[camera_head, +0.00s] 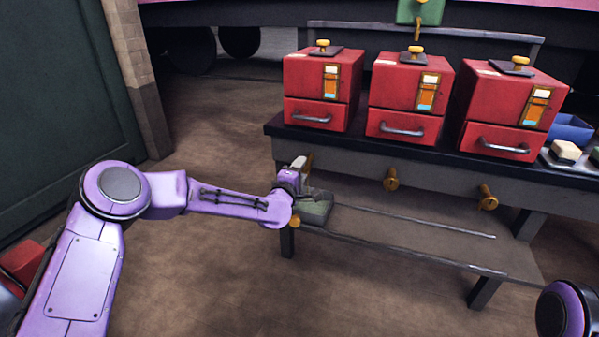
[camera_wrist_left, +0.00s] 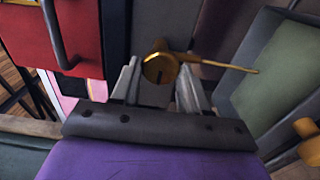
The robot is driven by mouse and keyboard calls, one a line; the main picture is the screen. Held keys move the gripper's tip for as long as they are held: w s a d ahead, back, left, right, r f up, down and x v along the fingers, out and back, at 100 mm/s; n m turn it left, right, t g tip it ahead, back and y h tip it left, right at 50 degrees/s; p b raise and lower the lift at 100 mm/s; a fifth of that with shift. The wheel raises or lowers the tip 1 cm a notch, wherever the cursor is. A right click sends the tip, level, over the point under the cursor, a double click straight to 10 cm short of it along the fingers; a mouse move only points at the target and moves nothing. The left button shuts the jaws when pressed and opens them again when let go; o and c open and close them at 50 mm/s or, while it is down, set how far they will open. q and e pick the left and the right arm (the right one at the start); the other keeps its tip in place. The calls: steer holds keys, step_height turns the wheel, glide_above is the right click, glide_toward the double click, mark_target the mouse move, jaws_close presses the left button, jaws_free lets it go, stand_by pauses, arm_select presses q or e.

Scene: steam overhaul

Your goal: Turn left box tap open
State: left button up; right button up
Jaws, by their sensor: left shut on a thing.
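The left box tap is a brass tap on the bench front, below the left red box (camera_head: 322,85). In the head view my left gripper (camera_head: 301,165) is at this tap and hides most of it. In the left wrist view the brass tap (camera_wrist_left: 160,68) sits between the two grey fingers of my left gripper (camera_wrist_left: 160,78), and they are shut on it. Its thin lever (camera_wrist_left: 222,66) points right in that view. The middle tap (camera_head: 391,181) and right tap (camera_head: 488,198) are free on the bench front.
The middle box (camera_head: 408,92) and right box (camera_head: 507,105) stand on the bench top with drawer handles facing me. A green-padded tray (camera_head: 316,207) is on the lower shelf (camera_head: 400,240), just under my gripper. A blue bin (camera_head: 571,129) is at right. Floor before the bench is clear.

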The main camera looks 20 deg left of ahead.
stand_by(0.4)
arm_select(q)
steer(key=o, duration=1)
steer(key=shift+o, duration=0.2)
steer(key=s+p, duration=0.2)
steer(key=s, duration=0.8)
steer(key=shift+s+a+p, duration=0.15)
steer(key=shift+s+p, duration=0.15)
